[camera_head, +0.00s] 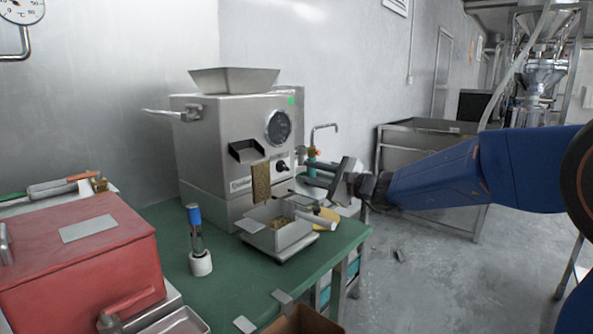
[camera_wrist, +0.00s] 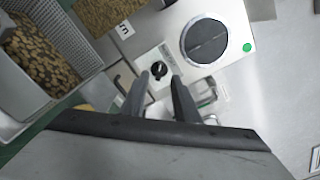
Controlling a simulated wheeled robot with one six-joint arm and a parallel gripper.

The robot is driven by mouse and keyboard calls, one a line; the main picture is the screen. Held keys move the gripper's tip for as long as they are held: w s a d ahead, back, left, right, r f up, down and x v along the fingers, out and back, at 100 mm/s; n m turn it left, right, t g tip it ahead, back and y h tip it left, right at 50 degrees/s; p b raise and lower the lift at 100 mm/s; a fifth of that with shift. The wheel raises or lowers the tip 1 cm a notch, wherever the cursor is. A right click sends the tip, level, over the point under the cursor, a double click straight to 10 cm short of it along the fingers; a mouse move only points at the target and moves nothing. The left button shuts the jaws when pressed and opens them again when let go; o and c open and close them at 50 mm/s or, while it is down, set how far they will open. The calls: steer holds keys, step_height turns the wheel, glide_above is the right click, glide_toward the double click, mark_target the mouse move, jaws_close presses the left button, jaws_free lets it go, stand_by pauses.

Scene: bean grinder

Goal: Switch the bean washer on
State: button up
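The machine (camera_head: 222,140) is a steel box with a hopper on top, on the green table. Its front has a black knob (camera_head: 283,166), a round dark dial (camera_head: 278,127) and a green mark (camera_head: 291,99). In the wrist view the black knob (camera_wrist: 158,69) sits on a pale plate, with the dial (camera_wrist: 207,41) and green mark (camera_wrist: 247,47) at upper right. My gripper (camera_wrist: 161,80) is open and empty, its fingertips apart and pointing at the knob. The knob shows between and just beyond the tips; I cannot tell whether they touch it. In the head view my gripper (camera_head: 300,185) is before the machine's right front.
A steel tray of beans (camera_head: 276,230) stands on the table below the chute, close under my gripper. A blue-topped tool in a white holder (camera_head: 199,250) and a red box (camera_head: 78,258) are left.

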steer(key=v, duration=0.7)
steer(key=shift+s+d, duration=0.25)
steer(key=shift+d, duration=0.05)
